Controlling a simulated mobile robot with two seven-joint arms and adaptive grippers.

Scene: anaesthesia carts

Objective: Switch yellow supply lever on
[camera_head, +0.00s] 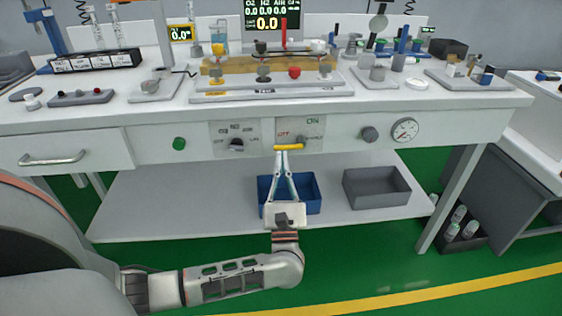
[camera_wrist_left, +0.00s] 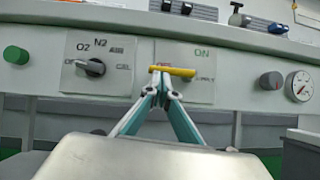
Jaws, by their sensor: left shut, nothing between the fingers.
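The yellow supply lever (camera_head: 289,147) sits on the front panel of the cart, on a plate with red and green lettering, "ON" at the upper right. Its bar lies roughly level. It also shows in the left wrist view (camera_wrist_left: 173,71), right at my fingertips. My left gripper (camera_head: 282,152) is shut, with its tips at the lever's left part and nothing held between them. I cannot tell whether the tips touch the lever. The fingers hide the plate's lower middle. My right gripper is not in view.
A selector knob (camera_head: 236,145) and a green button (camera_head: 179,143) are left of the lever. A grey knob (camera_head: 369,134) and a gauge (camera_head: 404,130) are to the right. A blue bin (camera_head: 309,207) and a grey bin (camera_head: 376,187) stand on the lower shelf.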

